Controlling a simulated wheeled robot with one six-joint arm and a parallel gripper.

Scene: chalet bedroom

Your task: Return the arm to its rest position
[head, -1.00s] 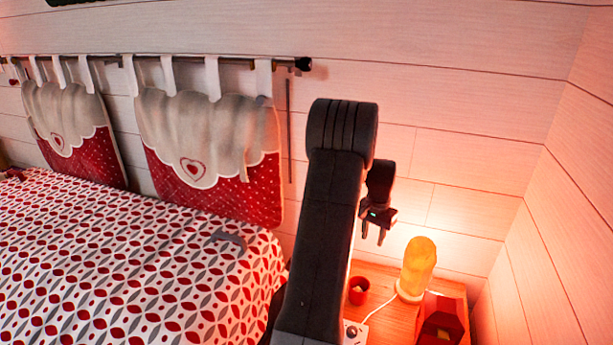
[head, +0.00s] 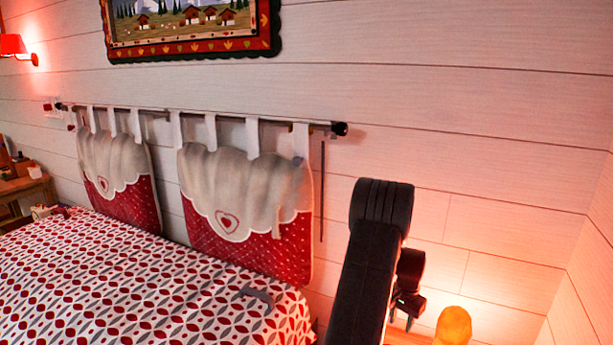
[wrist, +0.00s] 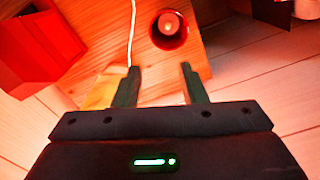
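My gripper (head: 402,316) is at the lower right of the head view, beside my raised arm and left of the glowing lamp (head: 453,326). In the wrist view my gripper (wrist: 158,84) points down over a wooden bedside table (wrist: 215,75). Its two fingers are apart with nothing between them, so it is open and empty. A red cup (wrist: 170,30) with a pale thing inside stands on the table beyond the fingertips. A white cord (wrist: 131,35) runs across the table.
A red box-like object (wrist: 45,45) is at the upper left of the wrist view. The bed (head: 150,290) with a patterned cover, bearing a small grey object (head: 257,294), lies left of my arm. Headboard cushions (head: 250,215) hang from a rod on the wall. A framed picture (head: 190,55) hangs above.

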